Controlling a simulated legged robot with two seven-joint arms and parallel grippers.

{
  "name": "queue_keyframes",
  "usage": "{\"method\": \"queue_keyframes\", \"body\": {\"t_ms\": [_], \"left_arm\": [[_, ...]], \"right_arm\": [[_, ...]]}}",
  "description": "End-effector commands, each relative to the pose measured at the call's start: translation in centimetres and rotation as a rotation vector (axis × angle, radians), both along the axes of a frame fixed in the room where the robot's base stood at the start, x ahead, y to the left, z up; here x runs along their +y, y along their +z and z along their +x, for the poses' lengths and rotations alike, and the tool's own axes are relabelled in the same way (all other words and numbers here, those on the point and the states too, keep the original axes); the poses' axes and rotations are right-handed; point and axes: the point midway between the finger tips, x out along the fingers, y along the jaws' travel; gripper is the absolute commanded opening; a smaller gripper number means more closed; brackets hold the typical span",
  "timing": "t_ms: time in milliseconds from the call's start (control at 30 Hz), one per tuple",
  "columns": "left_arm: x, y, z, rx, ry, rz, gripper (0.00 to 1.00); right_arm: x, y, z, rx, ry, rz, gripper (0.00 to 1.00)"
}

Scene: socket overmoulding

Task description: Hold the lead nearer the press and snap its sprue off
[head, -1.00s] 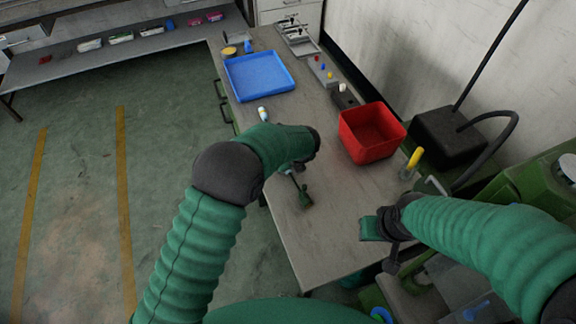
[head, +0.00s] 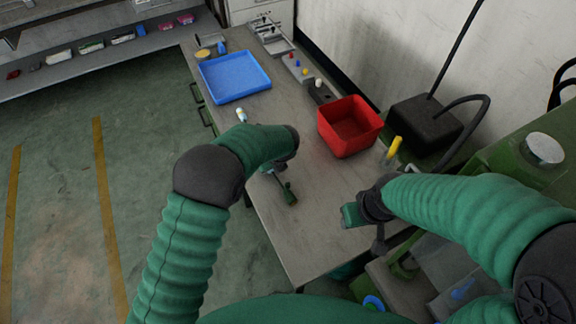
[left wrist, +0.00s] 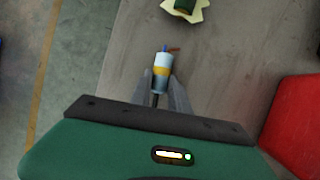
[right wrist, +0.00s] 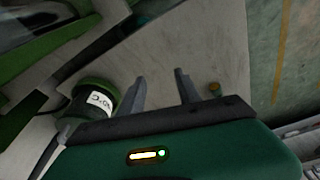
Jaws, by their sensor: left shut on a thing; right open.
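My left gripper (left wrist: 160,82) is shut on a slim piece with a white end, a yellow band and blue and reddish tips, which seems to be a lead (left wrist: 163,68). In the head view my left forearm hides the grip. The white end (head: 241,115) shows beyond the forearm, and a thin rod with a dark green end (head: 289,193) shows on the near side; they look like one piece, but the join is hidden. I cannot make out the sprue. My right gripper (right wrist: 160,78) is open and empty; it also shows over the table's near right part (head: 352,214).
A red bin (head: 350,138) stands at mid-table and a blue tray (head: 236,88) farther back. A yellow-handled tool (head: 394,150) stands right of the bin. Green machinery (head: 525,165) is at the right.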

Motion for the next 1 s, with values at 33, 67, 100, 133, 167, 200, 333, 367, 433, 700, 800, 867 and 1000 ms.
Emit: {"method": "queue_keyframes", "body": {"t_ms": [33,67,100,133,167,200,333,367,433,700,800,867,1000], "left_arm": [[0.0,0.0,0.0,0.000,0.000,0.000,0.00],[0.0,0.0,0.0,0.000,0.000,0.000,0.00],[0.0,0.0,0.0,0.000,0.000,0.000,0.00],[0.0,0.0,0.0,0.000,0.000,0.000,0.00],[0.0,0.0,0.0,0.000,0.000,0.000,0.00],[0.0,0.0,0.0,0.000,0.000,0.000,0.00],[0.0,0.0,0.0,0.000,0.000,0.000,0.00],[0.0,0.0,0.0,0.000,0.000,0.000,0.00],[0.0,0.1,0.0,-0.001,0.000,0.000,0.00],[0.0,0.1,0.0,-0.001,0.000,0.000,0.00],[0.0,0.1,0.0,-0.001,0.000,0.000,0.00],[0.0,0.0,0.0,-0.001,0.000,0.000,0.00],[0.0,0.0,0.0,0.000,0.000,0.000,0.00]], "right_arm": [[0.4,0.1,1.0,0.005,0.065,0.003,0.40],[0.8,0.1,1.7,0.008,0.120,0.007,0.40],[1.5,0.3,2.7,0.009,0.202,0.015,0.40],[2.0,0.4,3.5,0.007,0.269,0.024,0.40],[2.7,0.5,4.3,0.002,0.339,0.036,0.40],[3.6,0.7,5.4,-0.007,0.435,0.053,0.40],[6.6,1.8,8.9,-0.080,0.723,0.119,0.40],[7.2,2.1,9.6,-0.102,0.781,0.133,0.40],[8.4,2.8,10.9,-0.154,0.895,0.160,0.40],[10.5,3.5,13.0,-0.252,1.064,0.193,0.40],[11.3,2.2,13.2,-0.250,1.066,0.194,0.40],[11.9,1.0,13.4,-0.249,1.066,0.195,0.40],[13.4,-1.9,14.1,-0.248,1.064,0.193,0.40]]}}
